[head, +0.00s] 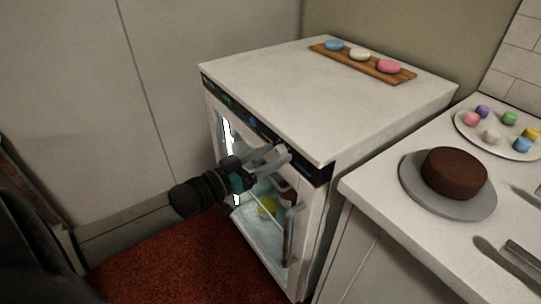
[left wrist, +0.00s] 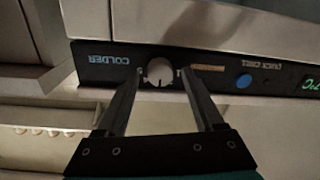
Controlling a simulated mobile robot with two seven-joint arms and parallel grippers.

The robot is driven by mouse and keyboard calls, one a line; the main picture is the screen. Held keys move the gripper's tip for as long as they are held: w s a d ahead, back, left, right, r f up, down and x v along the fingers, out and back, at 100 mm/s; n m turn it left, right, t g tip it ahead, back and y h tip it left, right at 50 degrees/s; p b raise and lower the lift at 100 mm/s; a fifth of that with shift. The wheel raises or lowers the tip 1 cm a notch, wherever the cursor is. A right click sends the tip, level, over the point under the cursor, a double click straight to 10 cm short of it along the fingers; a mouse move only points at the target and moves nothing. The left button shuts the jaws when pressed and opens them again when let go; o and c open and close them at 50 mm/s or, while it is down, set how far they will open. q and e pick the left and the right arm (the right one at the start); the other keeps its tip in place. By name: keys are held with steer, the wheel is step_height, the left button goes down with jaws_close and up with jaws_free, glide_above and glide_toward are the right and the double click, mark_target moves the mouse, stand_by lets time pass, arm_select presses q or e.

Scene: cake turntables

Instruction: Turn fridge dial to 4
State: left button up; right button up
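The white fridge (head: 270,95) stands in the middle of the head view, with a black control strip (head: 236,104) along its upper front edge. In the left wrist view the round pale dial (left wrist: 159,72) sits on that strip beside the word COLDER, with a small dark mark at its lower edge. My left gripper (head: 283,155) is at the strip's right part in the head view and hides the dial there. In the left wrist view its fingers (left wrist: 160,75) are apart, one on each side of the dial, with a small gap visible on both sides. My right gripper is out of view.
A blue button (left wrist: 243,81) and a green display (left wrist: 312,84) are on the strip. The fridge's glass door has a handle (head: 290,232) below my gripper. A wooden board (head: 397,75) with macarons lies on top. The counter at right holds a chocolate cake (head: 454,173).

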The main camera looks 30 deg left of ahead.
arm_select(q)
jaws_close()
stand_by(0.3)
steer(key=shift+m+p, duration=0.5)
steer(key=shift+m, duration=0.1)
steer(key=m+p, duration=0.2)
steer(key=m, duration=0.1)
steer(key=shift+m, duration=0.3)
steer(key=shift+m+p, duration=0.65)
steer(key=shift+m, duration=0.85)
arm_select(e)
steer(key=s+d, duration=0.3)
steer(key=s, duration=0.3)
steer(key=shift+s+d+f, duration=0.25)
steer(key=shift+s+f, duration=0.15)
arm_select(q)
steer(key=shift+f, duration=0.1)
steer(key=shift+d, duration=0.1)
